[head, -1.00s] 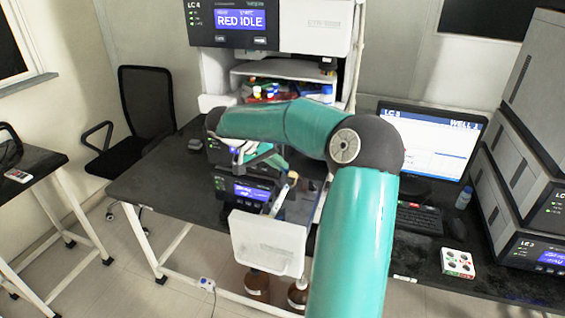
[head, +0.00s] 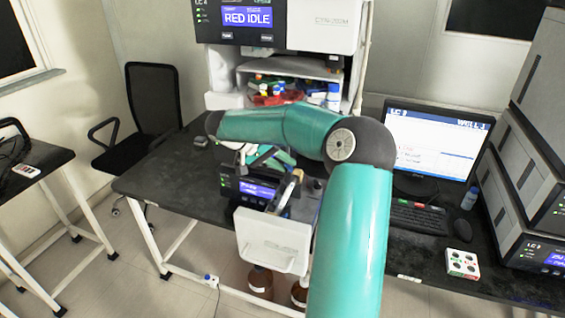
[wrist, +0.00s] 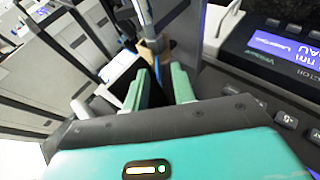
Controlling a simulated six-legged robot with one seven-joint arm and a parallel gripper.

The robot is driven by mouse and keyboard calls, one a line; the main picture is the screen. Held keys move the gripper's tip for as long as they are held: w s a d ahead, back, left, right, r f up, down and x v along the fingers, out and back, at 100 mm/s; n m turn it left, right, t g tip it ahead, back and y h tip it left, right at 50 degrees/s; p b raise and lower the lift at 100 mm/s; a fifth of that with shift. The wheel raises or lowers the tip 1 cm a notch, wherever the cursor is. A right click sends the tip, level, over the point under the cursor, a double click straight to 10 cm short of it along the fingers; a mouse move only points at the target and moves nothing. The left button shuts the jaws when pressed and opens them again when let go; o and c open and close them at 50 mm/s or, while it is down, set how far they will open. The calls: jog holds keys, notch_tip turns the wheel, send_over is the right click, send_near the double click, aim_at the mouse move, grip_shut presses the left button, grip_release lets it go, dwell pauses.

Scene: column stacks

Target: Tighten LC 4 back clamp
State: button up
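The LC 4 unit (head: 290,18) stands at the top of the stack, its blue screen reading RED IDLE. A lower module with a lit blue screen (head: 258,190) sits below, partly behind my arm; its panel also shows at the right of the wrist view (wrist: 280,45). I cannot clearly make out the back clamp. My gripper (head: 270,157) is in front of the stack. In the wrist view its teal fingers (wrist: 158,85) are apart, with nothing seen between them.
A white panel (head: 272,240) juts out below the lower module, above brown bottles (head: 260,282). A shelf (head: 285,72) with several small bottles is behind my arm. A monitor (head: 435,145), keyboard (head: 417,217) and grey modules (head: 525,150) fill the right. The left tabletop (head: 170,180) is mostly clear.

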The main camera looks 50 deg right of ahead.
jog(key=v, duration=1.4)
